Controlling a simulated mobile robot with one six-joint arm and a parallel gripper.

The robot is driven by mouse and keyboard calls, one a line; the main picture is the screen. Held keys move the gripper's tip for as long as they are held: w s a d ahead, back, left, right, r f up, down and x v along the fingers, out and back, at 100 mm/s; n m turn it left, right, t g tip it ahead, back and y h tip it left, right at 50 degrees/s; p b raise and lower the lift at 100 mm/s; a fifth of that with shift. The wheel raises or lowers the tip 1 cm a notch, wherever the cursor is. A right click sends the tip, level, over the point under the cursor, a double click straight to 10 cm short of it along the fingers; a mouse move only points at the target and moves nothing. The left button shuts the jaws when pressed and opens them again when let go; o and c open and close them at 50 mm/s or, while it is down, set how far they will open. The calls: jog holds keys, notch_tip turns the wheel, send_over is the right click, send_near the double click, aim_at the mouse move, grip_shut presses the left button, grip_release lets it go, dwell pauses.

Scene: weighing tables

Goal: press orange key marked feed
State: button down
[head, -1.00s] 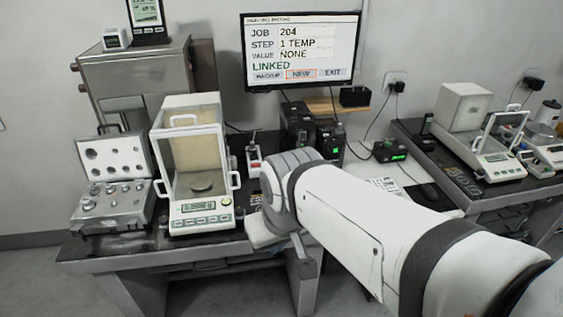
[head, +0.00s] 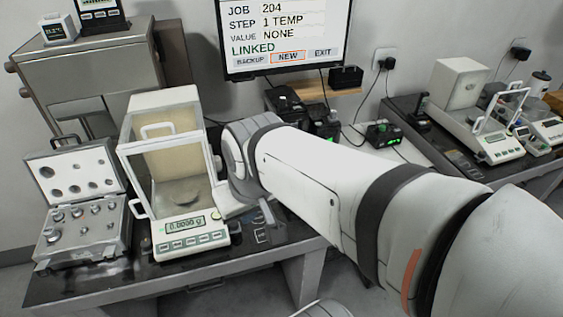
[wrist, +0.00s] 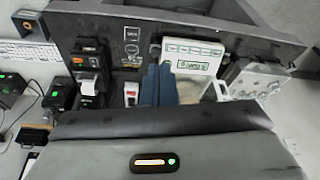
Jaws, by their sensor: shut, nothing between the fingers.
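No orange key with a readable "feed" mark shows in either view. Two black box-like devices (head: 285,103) stand behind my arm in the head view, partly hidden. In the wrist view, one black device (wrist: 88,45) has a small orange-brown patch on it, too small to read. Another black device (wrist: 88,86) beside it has a pale paper-like strip. My gripper (wrist: 158,70) shows as two dark blue fingers, shut and empty, above the table between the devices and the balance. In the head view my arm hides most of the gripper.
A glass-sided balance (head: 180,225) stands left of my arm, also in the wrist view (wrist: 190,48). An open weight case (head: 85,235) lies left of it. A monitor (head: 288,38) hangs above the table. A small red-and-white item (wrist: 131,92) stands near the fingers.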

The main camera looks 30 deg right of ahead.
jog(key=w+d+f+m+t+y+b, duration=0.1)
jog(key=w+d+f+m+y, duration=0.2)
jog(key=w+m, duration=0.45)
jog(key=w+d+f+m+t+y+b, duration=0.1)
jog(key=w+d+f+m+t+b, duration=0.2)
jog(key=w+m, duration=0.4)
jog(key=w+d+f+m+h, duration=0.1)
jog(key=d+f+m, duration=0.2)
jog(key=d, duration=0.5)
jog(key=w+d+f+m+t+h, duration=0.1)
jog(key=d+f+m, duration=0.3)
jog(key=d, duration=0.4)
jog(key=w+d+f+m+h, duration=0.2)
jog(key=d+f+m, duration=0.1)
jog(key=d+m, duration=0.3)
jog(key=shift+w+d+f+t, duration=0.3)
jog(key=shift+w+d+t, duration=0.1)
jog(key=shift+d, duration=0.8)
notch_tip(320, 180, down, 8)
jog(key=b, duration=0.5)
jog(key=shift+r+b, duration=0.2)
jog(key=shift+b, duration=0.2)
jog(key=shift+f+b, duration=0.65)
jog(key=shift+b, duration=0.15)
jog(key=shift+f, duration=0.1)
jog(key=shift+f+b, duration=0.3)
jog(key=shift+b, duration=0.35)
